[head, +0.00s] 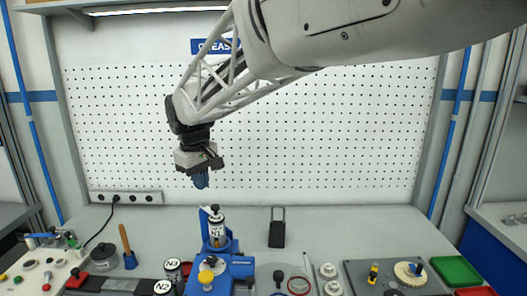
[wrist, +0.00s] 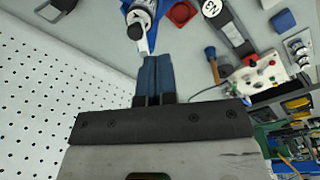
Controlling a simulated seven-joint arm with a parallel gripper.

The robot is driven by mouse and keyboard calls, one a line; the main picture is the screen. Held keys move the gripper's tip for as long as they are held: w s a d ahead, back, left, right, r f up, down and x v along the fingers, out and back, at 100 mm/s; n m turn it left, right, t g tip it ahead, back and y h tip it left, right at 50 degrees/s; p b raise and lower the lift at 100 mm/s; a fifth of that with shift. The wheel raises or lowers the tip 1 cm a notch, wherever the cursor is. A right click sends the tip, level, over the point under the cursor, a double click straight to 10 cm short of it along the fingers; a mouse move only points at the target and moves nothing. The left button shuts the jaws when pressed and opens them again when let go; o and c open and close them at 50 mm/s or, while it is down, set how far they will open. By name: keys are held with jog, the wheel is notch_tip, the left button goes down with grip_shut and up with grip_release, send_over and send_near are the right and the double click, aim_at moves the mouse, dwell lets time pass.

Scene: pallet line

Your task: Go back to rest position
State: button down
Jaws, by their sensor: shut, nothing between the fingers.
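My gripper (head: 201,181) hangs in the air in front of the white pegboard, above the back of the bench, with its blue fingers pointing down. In the wrist view the two blue fingers (wrist: 158,75) lie side by side, shut with nothing between them. A blue fixture (head: 216,240) holding a canister marked N1 (head: 217,231) stands on the bench below my gripper. The canister also shows just beyond the fingertips in the wrist view (wrist: 140,18).
A black holder (head: 277,232) stands right of the fixture. A wooden-handled tool (head: 126,243), canisters marked N3 (head: 172,268) and N2 (head: 163,287), and a control panel (head: 45,270) are left. A grey plate (head: 362,284) and green tray (head: 454,270) are right. The back bench is mostly clear.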

jog(key=s+d+m, duration=0.3)
jog(key=s+d, duration=0.3)
jog(key=d, duration=0.7)
jog(key=s+d+f+m+t, duration=0.1)
jog(key=s+d+f+m, duration=0.2)
jog(key=s+d, duration=0.7)
jog(key=s+d+f+m+t, duration=0.1)
jog(key=s+d+f+m, duration=0.3)
jog(key=s+d, duration=0.7)
jog(key=s+f, duration=0.2)
jog(key=s, duration=0.1)
jog(key=shift+d, duration=0.2)
